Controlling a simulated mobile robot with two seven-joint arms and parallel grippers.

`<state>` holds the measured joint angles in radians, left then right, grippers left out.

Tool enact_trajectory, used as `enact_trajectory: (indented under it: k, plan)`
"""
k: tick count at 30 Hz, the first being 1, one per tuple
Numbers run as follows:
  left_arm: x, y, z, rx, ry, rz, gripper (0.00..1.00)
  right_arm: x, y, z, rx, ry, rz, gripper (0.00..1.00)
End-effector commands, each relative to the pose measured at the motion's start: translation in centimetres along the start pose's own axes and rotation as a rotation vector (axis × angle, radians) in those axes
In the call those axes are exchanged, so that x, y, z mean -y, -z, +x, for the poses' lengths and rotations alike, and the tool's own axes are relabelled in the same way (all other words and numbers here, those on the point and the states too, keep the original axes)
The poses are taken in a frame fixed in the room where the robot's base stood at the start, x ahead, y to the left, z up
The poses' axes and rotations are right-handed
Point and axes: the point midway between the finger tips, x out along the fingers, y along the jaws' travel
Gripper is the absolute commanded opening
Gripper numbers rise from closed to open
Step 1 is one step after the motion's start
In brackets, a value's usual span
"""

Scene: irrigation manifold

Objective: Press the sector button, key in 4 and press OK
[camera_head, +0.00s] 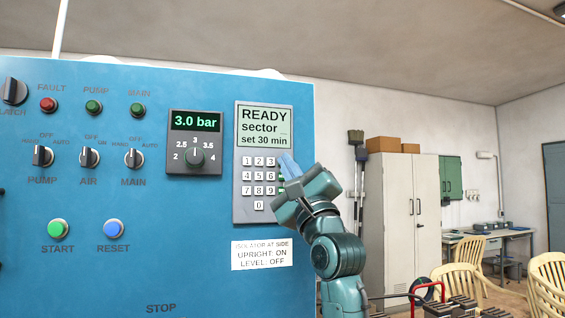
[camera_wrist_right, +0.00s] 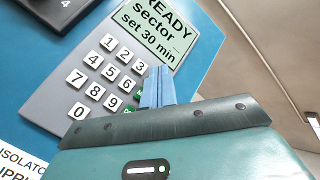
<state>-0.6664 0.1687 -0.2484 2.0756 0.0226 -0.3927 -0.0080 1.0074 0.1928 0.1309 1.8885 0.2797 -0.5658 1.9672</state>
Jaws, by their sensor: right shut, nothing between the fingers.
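The grey keypad panel (camera_head: 242,205) is on the right part of the blue cabinet. Its display (camera_head: 264,127) reads "READY", "sector _" and "set 30 min". The white number keys show below it, with key 4 (camera_head: 247,176) in the left column; key 4 also shows in the wrist view (camera_wrist_right: 94,60). Green keys at the right of the numbers (camera_wrist_right: 130,109) are mostly hidden behind my fingers, and I cannot read their labels. My right gripper (camera_head: 287,163) is shut and empty, its blue fingertips in front of the panel's right side. Whether they touch it I cannot tell. My left gripper is not in view.
A pressure unit (camera_head: 194,143) reading "3.0 bar" with a knob sits left of the keypad. Switches, lamps, the START button (camera_head: 58,229) and the RESET button (camera_head: 114,229) are further left. A white locker (camera_head: 400,220) and chairs stand to the right.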

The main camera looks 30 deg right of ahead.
Motion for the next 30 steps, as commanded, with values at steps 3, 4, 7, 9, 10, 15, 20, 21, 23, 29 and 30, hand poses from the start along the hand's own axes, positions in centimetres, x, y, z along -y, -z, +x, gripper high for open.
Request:
enact_trajectory:
  k: [3, 4, 7, 9, 10, 15, 20, 21, 23, 29, 30]
  plan:
    - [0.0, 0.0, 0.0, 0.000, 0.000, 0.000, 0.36, 0.1, -0.1, -0.1, 0.000, -0.001, 0.001, 0.00]
    - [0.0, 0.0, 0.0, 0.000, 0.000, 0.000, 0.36, 0.1, -0.1, -0.1, 0.000, 0.000, 0.001, 0.00]
    - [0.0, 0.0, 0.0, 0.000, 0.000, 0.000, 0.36, 0.3, -0.3, -0.5, 0.001, 0.001, 0.002, 0.00]
    - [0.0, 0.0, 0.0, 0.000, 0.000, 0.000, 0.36, 0.5, -0.5, -0.7, 0.000, 0.000, 0.003, 0.00]
    - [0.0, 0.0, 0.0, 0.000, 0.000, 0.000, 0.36, 0.6, -0.6, -0.8, 0.000, 0.000, 0.002, 0.00]
    - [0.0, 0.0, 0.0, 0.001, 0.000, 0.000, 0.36, 0.7, -0.7, -1.0, -0.001, 0.000, 0.000, 0.00]
    - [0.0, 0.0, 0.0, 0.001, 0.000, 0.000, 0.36, 0.7, -0.7, -1.0, 0.000, 0.000, 0.000, 0.00]
    - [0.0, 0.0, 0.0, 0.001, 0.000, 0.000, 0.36, 0.6, -0.8, -1.0, 0.000, -0.001, 0.001, 0.00]
    - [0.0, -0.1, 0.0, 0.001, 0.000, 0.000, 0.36, 0.4, -0.9, -1.1, 0.000, -0.001, 0.002, 0.00]
    - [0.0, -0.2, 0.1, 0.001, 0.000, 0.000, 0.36, -1.5, -2.4, -1.4, 0.001, -0.002, 0.006, 0.00]
    - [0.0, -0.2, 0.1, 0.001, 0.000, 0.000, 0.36, -1.9, -2.7, -1.4, 0.001, -0.002, 0.005, 0.00]
